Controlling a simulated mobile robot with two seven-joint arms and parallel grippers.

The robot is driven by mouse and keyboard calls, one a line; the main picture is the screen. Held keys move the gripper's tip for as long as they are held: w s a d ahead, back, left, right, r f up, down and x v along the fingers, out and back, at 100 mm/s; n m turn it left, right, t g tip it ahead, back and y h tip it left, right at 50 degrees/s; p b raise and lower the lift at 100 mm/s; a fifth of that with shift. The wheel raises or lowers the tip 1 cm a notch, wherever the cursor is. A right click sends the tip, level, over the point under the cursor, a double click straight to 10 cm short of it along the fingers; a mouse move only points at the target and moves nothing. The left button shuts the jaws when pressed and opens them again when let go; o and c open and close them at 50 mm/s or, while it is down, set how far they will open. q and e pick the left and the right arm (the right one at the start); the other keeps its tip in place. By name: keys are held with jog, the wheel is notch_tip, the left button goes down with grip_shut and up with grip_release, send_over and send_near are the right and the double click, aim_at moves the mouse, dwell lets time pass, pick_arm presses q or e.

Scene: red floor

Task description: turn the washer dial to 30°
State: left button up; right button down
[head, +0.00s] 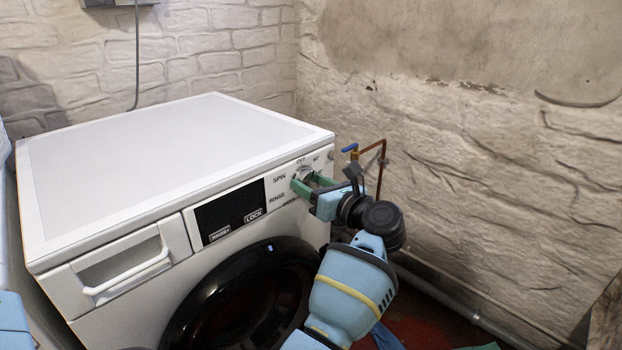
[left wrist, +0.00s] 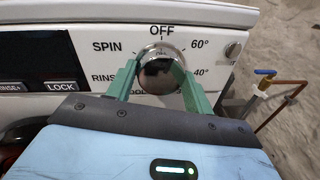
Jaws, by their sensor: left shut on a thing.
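The white washer (head: 150,150) stands against the brick wall, its control panel facing me. Its round chrome dial (left wrist: 160,70) sits near the panel's right end, with OFF above it, SPIN and RINSE on its left and 60° and 40° on its right. Labels below it are mostly hidden. My left gripper (head: 301,182) is at the dial in the head view. In the left wrist view its two green fingers (left wrist: 160,80) are closed on the dial from both sides. The dial's exact angle is hard to tell. My right gripper is not in view.
A dark display (head: 230,208) and a drawer handle (head: 128,271) are left of the dial. The round black door (head: 190,320) is below. A copper pipe with a blue valve handle (head: 349,148) stands close to the right of the washer, near my left arm.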

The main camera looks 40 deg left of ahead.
pick_arm(q)
jog(key=m+p, duration=0.1)
jog(key=m, duration=0.1)
jog(key=shift+r+m+p, duration=0.25)
jog(key=shift+m+p, duration=0.15)
jog(key=m+p, duration=0.2)
jog(key=m, duration=0.1)
jog(key=shift+g, duration=0.3)
jog(key=m+p, duration=0.1)
jog(key=m, duration=0.1)
jog(key=shift+m+h+p, duration=0.3)
jog(key=shift+m+p, duration=0.1)
jog(key=m+g+p, duration=0.1)
jog(key=m, duration=0.2)
jog(key=shift+w, duration=0.1)
jog(key=m+p, duration=0.1)
jog(key=m, duration=0.2)
jog(key=shift+m+g, duration=0.3)
jog(key=shift+w+m+p, duration=0.1)
jog(key=shift+m+p, duration=0.3)
jog(key=shift+m, duration=0.4)
jog(key=m, duration=0.3)
jog(key=shift+m+g, duration=0.4)
jog(key=shift+m, duration=1.7)
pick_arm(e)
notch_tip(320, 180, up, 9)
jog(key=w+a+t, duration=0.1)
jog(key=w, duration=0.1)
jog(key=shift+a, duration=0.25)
